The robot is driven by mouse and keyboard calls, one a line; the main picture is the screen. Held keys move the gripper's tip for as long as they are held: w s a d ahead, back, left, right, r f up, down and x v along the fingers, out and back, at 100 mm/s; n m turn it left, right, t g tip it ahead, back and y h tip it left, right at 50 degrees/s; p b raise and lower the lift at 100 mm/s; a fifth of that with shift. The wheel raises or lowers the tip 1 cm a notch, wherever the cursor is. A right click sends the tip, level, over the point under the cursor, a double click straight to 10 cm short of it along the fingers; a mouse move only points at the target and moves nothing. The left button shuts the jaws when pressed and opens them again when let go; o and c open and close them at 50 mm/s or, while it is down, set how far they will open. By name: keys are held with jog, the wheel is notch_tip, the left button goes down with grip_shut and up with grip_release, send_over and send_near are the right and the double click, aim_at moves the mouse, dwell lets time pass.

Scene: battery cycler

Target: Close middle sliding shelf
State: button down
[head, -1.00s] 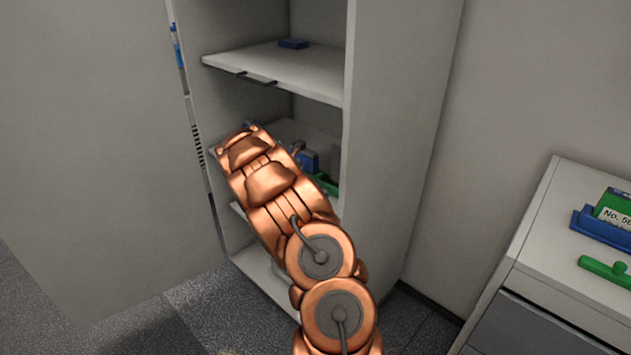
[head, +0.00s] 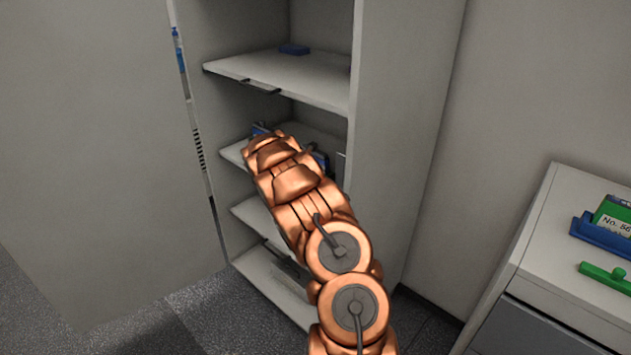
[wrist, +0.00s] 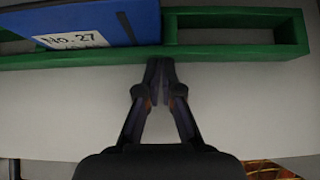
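The middle shelf (head: 234,154) is a white board in the open cabinet, below the top shelf. Its left front corner lies about in line with the shelves above and below; my arm covers much of its front. In the wrist view the pale shelf surface (wrist: 60,120) carries a green rack (wrist: 240,52) holding a blue box (wrist: 100,22) labelled No. 27. My gripper (wrist: 160,64) has its fingertips together at the rack's near edge, with nothing seen between them. Whether they touch the rack is unclear. My arm hides the gripper in the head view.
The top shelf (head: 300,80) holds a small blue item (head: 294,49). A lower shelf (head: 250,214) and the cabinet floor (head: 262,272) lie beneath. The cabinet's right side wall (head: 400,130) stands close to my arm. A drawer unit (head: 545,245) is at right.

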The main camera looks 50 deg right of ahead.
jog(key=shift+s+d+r, duration=0.2)
jog(key=shift+s+d, duration=0.05)
jog(key=shift+d, duration=0.1)
jog(key=shift+a+f, duration=0.15)
jog(key=shift+a, duration=0.35)
jog(key=a, duration=0.4)
jog(key=shift+w+a+r, duration=0.25)
jog(key=shift+w+r, duration=0.05)
jog(key=shift+r, duration=0.05)
jog(key=b+v, duration=0.1)
jog(key=v, duration=0.8)
